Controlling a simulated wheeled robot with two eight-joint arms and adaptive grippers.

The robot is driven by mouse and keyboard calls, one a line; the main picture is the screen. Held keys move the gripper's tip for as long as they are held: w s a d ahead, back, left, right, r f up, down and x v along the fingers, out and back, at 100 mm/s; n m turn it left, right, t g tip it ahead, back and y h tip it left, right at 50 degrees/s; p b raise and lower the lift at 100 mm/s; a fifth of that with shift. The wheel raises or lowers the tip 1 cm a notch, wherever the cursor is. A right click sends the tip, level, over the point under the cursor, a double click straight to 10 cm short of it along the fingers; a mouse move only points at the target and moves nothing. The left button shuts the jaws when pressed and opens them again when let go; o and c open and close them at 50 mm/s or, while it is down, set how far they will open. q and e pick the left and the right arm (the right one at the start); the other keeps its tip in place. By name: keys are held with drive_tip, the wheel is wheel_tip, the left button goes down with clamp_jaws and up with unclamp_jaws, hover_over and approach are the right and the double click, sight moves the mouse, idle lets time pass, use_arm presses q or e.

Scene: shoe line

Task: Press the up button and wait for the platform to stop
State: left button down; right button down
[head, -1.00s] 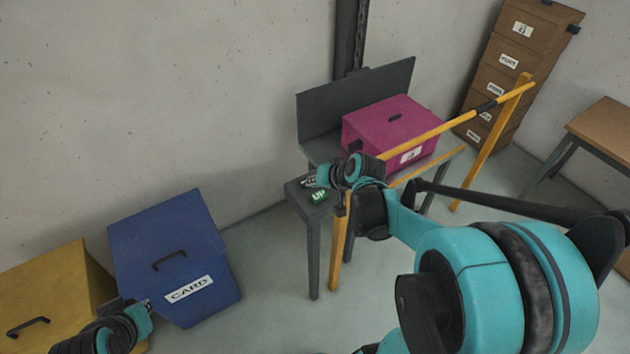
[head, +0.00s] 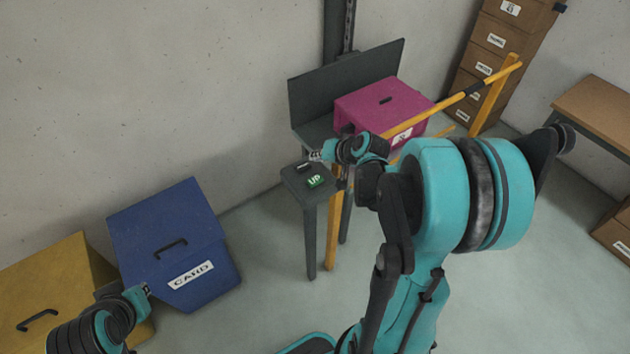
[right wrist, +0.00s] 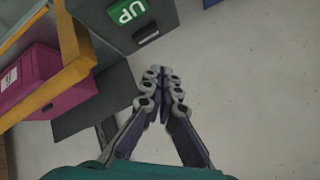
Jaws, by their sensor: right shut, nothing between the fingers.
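The green UP button (head: 316,180) is on top of a dark grey stand (head: 311,220). It also shows at the top of the right wrist view (right wrist: 127,11). My right gripper (head: 314,156) is shut and empty, just beyond the button in the head view and apart from it. In the right wrist view its fingertips (right wrist: 161,73) are together over the floor. The dark platform with a tall back panel (head: 345,78) carries a magenta lidded box (head: 375,104). My left gripper (head: 146,291) is at the lower left; its fingers are too small to judge.
A yellow-orange rail (head: 440,107) runs in front of the magenta box. A small dark piece (head: 304,167) sits beside the button. A blue CARD bin (head: 180,225) and yellow bin (head: 60,275) stand left. Brown drawers (head: 495,65) and a table (head: 598,105) are right.

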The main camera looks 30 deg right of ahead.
sight(317, 181)
wheel_tip(317, 181, down, 8)
drive_tip(key=b, duration=0.6)
drive_tip(key=shift+r, duration=0.15)
idle(1.0)
drive_tip(key=shift+f+b, duration=0.35)
drive_tip(key=shift+b, duration=0.05)
